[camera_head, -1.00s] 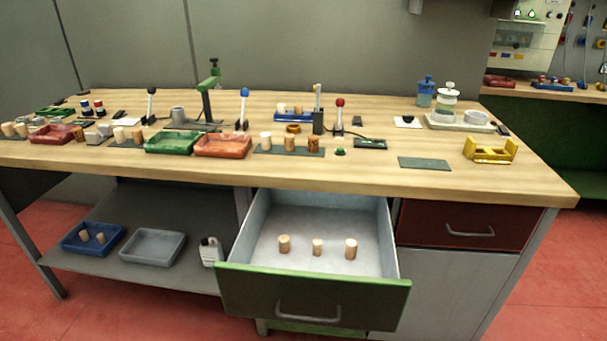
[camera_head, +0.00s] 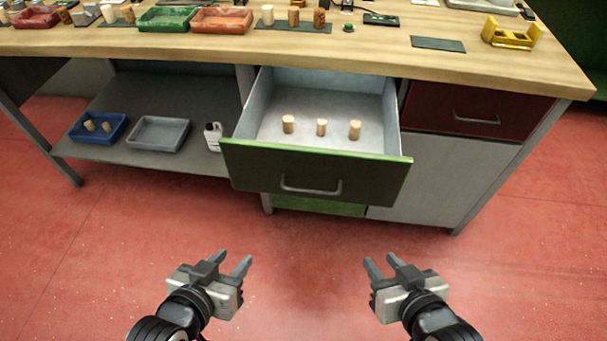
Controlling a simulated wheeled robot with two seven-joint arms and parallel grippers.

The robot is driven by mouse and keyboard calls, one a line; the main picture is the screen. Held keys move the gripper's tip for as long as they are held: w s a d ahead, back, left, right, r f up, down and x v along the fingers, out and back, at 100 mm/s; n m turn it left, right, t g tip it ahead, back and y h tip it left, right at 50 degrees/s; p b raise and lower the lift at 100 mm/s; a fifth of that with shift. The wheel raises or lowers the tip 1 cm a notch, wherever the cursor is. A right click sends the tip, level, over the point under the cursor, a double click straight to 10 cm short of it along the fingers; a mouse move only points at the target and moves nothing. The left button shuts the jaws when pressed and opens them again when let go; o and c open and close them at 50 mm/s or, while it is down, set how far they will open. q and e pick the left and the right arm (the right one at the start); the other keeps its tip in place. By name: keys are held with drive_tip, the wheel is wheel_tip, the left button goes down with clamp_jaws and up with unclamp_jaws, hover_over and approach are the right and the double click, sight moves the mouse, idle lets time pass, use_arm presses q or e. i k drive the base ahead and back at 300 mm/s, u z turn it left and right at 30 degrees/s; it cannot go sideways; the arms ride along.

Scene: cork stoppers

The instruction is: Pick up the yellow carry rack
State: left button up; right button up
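The yellow carry rack (camera_head: 511,36) stands on the right end of the wooden bench top, near its front edge. It looks empty, with raised ends. My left gripper (camera_head: 231,262) is open and empty, low in the picture over the red floor. My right gripper (camera_head: 384,262) is also open and empty, to the right of the left one. Both grippers are in front of the bench and well apart from the rack, which is farther off and up to the right.
An open drawer (camera_head: 318,172) with three corks in it juts out from the bench. A dark green mat (camera_head: 438,44) lies left of the rack. A green tray (camera_head: 168,19) and an orange tray (camera_head: 222,20) stand further left. The floor before the bench is clear.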

sight(506, 39)
drive_tip(key=z, duration=2.2)
drive_tip(key=i, duration=3.95)
drive_tip(key=u, duration=2.4)
